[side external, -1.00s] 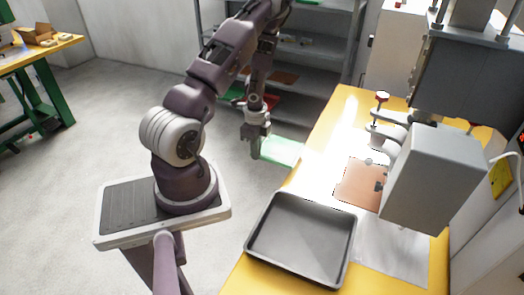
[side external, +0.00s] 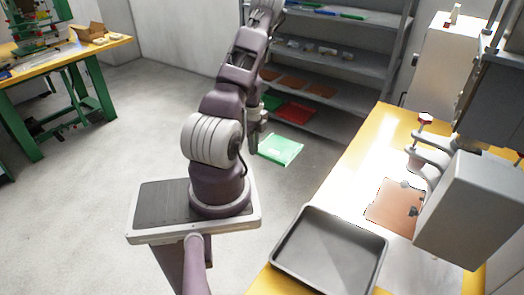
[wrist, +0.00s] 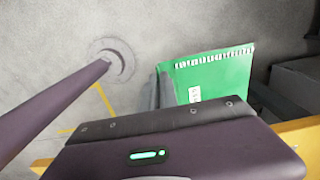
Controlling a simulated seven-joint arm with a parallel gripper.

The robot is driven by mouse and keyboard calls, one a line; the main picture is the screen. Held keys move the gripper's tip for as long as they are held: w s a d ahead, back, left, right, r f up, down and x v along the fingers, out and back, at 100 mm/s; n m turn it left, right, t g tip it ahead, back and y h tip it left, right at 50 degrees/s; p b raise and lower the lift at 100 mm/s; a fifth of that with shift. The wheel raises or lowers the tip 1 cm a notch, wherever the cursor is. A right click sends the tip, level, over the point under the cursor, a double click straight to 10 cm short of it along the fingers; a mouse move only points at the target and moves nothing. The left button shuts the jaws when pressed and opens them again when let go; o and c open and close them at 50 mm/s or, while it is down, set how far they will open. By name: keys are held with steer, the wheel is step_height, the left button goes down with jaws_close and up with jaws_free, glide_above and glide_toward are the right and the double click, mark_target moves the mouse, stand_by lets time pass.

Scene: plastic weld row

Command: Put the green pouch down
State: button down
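The green pouch (side external: 280,149) is flat and pale green, with a bright sheen in the side external view. My gripper (side external: 254,146) is at its left edge and appears shut on that edge, with the pouch sticking out to the right. In the wrist view the pouch (wrist: 222,75) is green with a row of white marks along its top edge and a small white label. A grey finger (wrist: 166,88) of my gripper lies against its left edge. The fingertips are mostly hidden by my wrist housing.
A yellow bench (side external: 374,138) at right carries an empty grey tray (side external: 330,250), a brown sheet (side external: 392,205) and a press machine (side external: 470,205). Grey shelves (side external: 345,75) behind hold red, green and brown flat items. A green-legged table stands far left. Open floor lies between.

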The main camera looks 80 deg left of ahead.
steer(key=shift+s+a, duration=0.2)
steer(key=shift+s, duration=0.05)
stand_by(0.3)
steer(key=w+d+r+m, duration=0.2)
steer(key=w+d+m, duration=0.8)
steer(key=w+m, duration=0.15)
step_height(320, 180, up, 5)
steer(key=m, duration=2.4)
glide_above(346, 241)
step_height(346, 241, down, 10)
steer(key=shift+r, duration=0.2)
steer(key=shift+f, duration=0.1)
